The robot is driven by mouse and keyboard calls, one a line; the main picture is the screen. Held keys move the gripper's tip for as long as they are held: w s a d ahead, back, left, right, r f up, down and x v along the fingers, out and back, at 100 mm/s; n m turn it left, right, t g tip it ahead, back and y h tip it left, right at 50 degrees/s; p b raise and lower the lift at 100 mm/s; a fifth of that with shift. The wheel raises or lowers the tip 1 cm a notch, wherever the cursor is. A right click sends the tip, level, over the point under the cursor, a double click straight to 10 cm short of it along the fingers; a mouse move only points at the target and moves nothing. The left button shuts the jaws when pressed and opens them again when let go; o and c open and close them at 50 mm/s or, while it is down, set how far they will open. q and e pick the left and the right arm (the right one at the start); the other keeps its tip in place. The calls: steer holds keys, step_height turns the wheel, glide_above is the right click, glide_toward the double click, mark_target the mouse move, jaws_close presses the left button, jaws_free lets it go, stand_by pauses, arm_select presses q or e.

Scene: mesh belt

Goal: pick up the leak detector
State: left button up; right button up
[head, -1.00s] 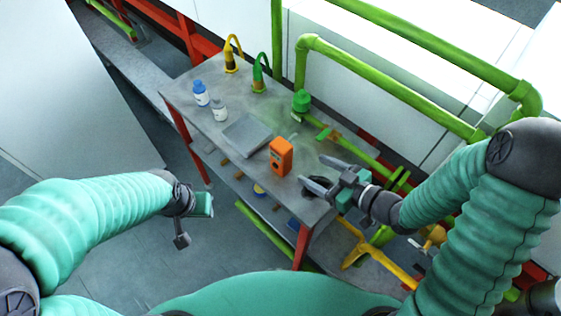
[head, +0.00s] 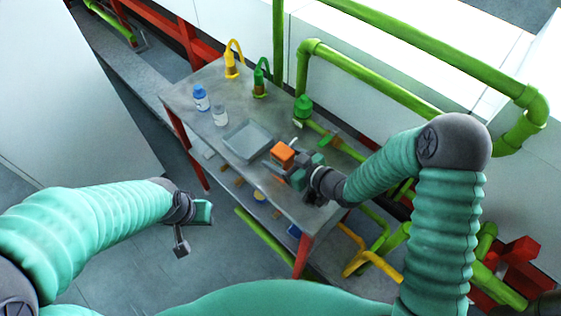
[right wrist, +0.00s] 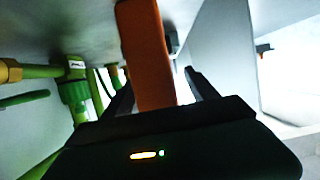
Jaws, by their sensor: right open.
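The leak detector looks to be the orange box-shaped device (head: 283,153), standing on the grey table (head: 190,97) near its right end. My right gripper (head: 292,164) is at the device from the right and partly hides its lower part. In the right wrist view the orange device (right wrist: 147,55) rises between the two dark fingers of my right gripper (right wrist: 160,84). The fingers are open on either side of it, and I cannot tell whether either touches it. My left gripper (head: 190,226) hangs off the table's front left side, away from the device; its jaw state is unclear.
A grey tray (head: 247,140) lies just left of the device. Green pipes (head: 390,82) run behind and right of the table.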

steer(key=shift+s+d, duration=0.1)
steer(key=shift+d, duration=0.3)
steer(key=c, duration=0.4)
steer(key=shift+d, duration=0.2)
steer(key=c, duration=0.5)
steer(key=shift+a, duration=0.1)
steer(key=c, duration=0.4)
arm_select(q)
steer(key=shift+d, duration=0.2)
arm_select(e)
steer(key=shift+a+r, duration=0.1)
steer(key=shift+a, duration=0.2)
jaws_close()
steer(key=shift+d, duration=0.1)
